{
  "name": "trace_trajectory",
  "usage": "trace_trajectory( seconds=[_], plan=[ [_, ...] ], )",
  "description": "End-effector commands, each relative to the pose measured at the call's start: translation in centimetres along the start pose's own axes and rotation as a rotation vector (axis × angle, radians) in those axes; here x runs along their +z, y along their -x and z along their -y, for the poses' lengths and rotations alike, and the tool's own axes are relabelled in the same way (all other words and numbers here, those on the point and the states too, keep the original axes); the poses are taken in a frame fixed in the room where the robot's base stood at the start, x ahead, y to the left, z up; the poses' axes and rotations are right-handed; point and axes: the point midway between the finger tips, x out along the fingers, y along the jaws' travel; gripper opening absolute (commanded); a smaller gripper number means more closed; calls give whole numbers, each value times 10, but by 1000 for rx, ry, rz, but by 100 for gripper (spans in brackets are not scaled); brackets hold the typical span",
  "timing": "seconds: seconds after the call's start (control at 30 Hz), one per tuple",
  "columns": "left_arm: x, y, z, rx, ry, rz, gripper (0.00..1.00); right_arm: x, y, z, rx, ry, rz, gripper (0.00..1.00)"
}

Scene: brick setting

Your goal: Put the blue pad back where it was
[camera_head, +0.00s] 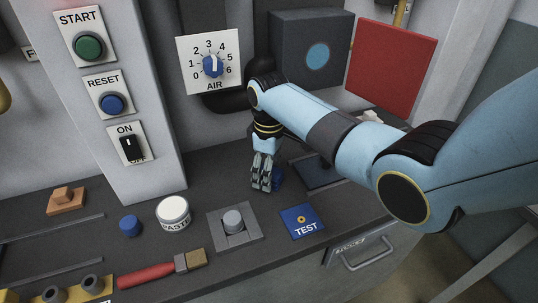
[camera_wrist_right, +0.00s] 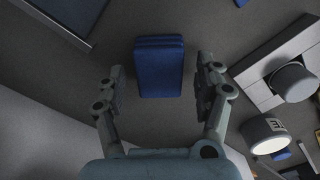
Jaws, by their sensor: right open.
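A blue block-like pad (camera_wrist_right: 160,67) lies on the grey bench top in the right wrist view, beyond and between the fingertips. My right gripper (camera_wrist_right: 162,88) is open, with a gap between each finger and the pad. In the head view my right gripper (camera_head: 263,185) points down at the bench. The pad (camera_head: 279,178) shows there only in part, behind the fingers. My left gripper is in neither view.
A dark flat plate (camera_head: 320,172) lies right of the gripper. A grey box (camera_head: 312,50) and a red panel (camera_head: 391,70) stand behind.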

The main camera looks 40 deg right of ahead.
Motion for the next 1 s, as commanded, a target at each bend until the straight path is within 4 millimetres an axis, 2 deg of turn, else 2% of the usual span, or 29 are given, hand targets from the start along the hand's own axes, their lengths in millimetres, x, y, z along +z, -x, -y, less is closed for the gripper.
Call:
trace_trajectory(
  seconds=[0.3,0.5,0.67,1.0],
  plan=[
    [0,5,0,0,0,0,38,-1,69,-1,3,0,-3,70],
    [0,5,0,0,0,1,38,-1,102,0,1,0,-2,70],
    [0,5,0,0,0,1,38,0,112,0,0,0,0,70],
    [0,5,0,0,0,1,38,0,113,0,0,0,0,70]
  ],
)
